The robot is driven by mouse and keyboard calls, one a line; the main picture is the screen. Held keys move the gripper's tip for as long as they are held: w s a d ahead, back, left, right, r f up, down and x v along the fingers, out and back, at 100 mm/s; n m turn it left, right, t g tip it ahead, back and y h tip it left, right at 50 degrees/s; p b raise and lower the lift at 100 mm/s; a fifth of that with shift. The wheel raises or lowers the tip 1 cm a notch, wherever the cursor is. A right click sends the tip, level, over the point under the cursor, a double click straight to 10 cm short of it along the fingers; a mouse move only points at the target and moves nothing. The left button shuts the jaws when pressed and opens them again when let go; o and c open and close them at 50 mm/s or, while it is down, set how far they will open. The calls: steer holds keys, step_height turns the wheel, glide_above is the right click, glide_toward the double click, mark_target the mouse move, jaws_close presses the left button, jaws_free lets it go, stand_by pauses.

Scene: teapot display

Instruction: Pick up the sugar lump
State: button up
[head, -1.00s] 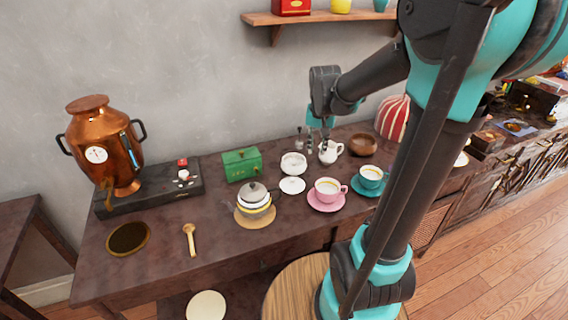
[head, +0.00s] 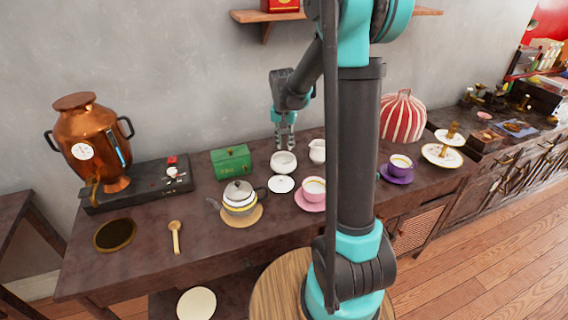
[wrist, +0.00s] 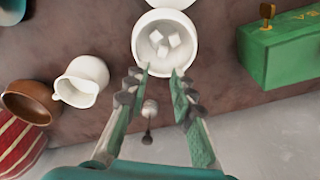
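The white sugar bowl (head: 284,163) stands on the dark table with no lid on it; in the wrist view (wrist: 141,48) it is seen from above. A few white sugar lumps lie inside it: one sugar lump (wrist: 175,39) at the right, another (wrist: 156,36) at the left and one (wrist: 163,50) nearest my gripper. My gripper (wrist: 157,77) is open and empty. In the head view my gripper (head: 285,144) points down above and behind the bowl. The lumps cannot be made out there.
The white jug (wrist: 82,82) and the brown bowl (wrist: 30,102) are left of the sugar bowl in the wrist view; the green box (wrist: 282,50) is right. A white lid (head: 281,184), a teapot (head: 240,196) and a pink cup (head: 313,189) stand nearer the front edge.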

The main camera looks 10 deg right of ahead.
mark_target(284, 161)
steer(key=shift+w+f, duration=0.2)
steer(key=shift+f, duration=3.6)
steer(key=shift+c, duration=0.2)
steer(key=c, duration=0.4)
